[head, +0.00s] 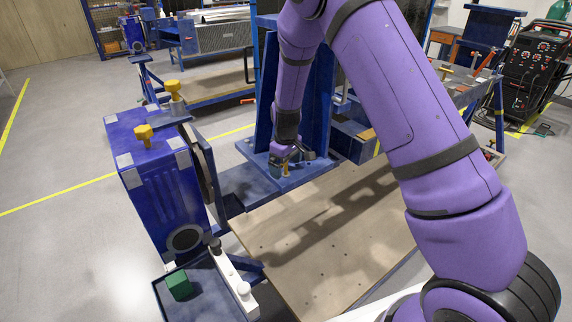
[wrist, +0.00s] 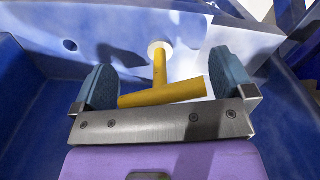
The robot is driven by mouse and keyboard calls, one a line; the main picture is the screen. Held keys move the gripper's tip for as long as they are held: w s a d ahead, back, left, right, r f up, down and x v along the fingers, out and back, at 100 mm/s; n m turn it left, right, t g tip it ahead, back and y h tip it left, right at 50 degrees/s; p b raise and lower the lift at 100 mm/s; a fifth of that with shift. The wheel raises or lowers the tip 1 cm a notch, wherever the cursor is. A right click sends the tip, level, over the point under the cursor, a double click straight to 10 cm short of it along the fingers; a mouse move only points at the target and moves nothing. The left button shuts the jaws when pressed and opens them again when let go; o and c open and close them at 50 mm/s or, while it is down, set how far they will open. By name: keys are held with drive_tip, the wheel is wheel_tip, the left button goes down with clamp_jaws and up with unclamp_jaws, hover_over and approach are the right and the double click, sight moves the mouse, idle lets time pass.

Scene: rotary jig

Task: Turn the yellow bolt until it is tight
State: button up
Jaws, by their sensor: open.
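The yellow bolt (wrist: 160,70) has a T-shaped handle, and its shaft runs to a white round collar on a blue surface in the wrist view. In the head view a small part of the bolt (head: 285,171) shows below my gripper (head: 284,155) at the blue fixture plate. In the wrist view my gripper (wrist: 162,80) is open, with one dark blue-grey finger pad on each side of the bolt. The handle's crossbar lies tilted between the pads, close to the metal palm bar. A gap shows between the shaft and each pad.
A blue jig box (head: 160,185) with yellow knobs (head: 143,133) stands to the left. A blue upright (head: 263,95) rises behind my gripper. A wooden board (head: 310,240) lies in front, mostly clear. A green block (head: 179,284) sits in a blue tray at lower left.

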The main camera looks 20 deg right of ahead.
drive_tip(key=shift+c, duration=0.5)
drive_tip(key=c, duration=0.5)
drive_tip(key=shift+m, duration=2.3)
drive_tip(key=o, duration=0.6)
wheel_tip(320, 180, up, 10)
drive_tip(key=shift+f, duration=0.25)
drive_tip(key=shift+r, duration=0.7)
